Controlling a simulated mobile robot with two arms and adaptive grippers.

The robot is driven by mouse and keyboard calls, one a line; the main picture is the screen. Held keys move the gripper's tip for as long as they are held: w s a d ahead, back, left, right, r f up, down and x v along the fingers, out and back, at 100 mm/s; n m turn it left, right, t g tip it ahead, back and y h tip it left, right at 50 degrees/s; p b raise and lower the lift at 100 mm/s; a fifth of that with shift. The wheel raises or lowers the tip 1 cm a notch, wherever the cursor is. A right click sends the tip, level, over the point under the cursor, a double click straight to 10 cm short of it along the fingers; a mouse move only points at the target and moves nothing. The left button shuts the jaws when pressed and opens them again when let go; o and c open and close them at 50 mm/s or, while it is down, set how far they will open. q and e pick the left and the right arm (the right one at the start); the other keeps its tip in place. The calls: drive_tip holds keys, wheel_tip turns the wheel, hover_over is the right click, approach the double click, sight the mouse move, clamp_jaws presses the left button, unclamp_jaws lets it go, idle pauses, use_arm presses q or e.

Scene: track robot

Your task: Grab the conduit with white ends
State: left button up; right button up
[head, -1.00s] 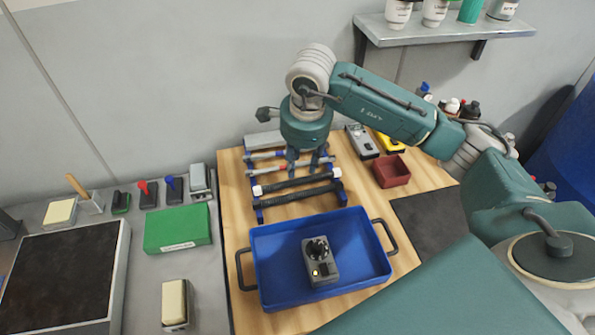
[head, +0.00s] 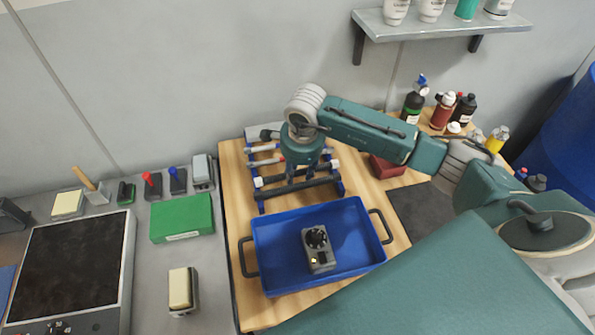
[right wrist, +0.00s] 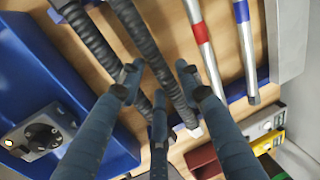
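The black corrugated conduit with white ends (head: 272,179) lies across a blue rack (head: 342,186). In the right wrist view the conduit (right wrist: 135,28) runs diagonally down to a white end. My right gripper (head: 302,172) is over its middle, pointing down. In the right wrist view the fingers of my right gripper (right wrist: 160,78) are spread apart, with the conduit passing between them. I see no clear contact. A second, all-black corrugated conduit (right wrist: 88,42) lies beside it, nearer the blue tray. My left gripper is not in view.
A blue tray (head: 262,284) holding a grey device (head: 318,252) stands in front of the rack. Tubes with a red band (right wrist: 197,32) and a blue band (right wrist: 242,14) lie behind the conduit. A dark red bin (head: 388,168) and several bottles stand to the right.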

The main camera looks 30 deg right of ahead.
clamp_jaws()
drive_tip(key=shift+r, duration=0.15)
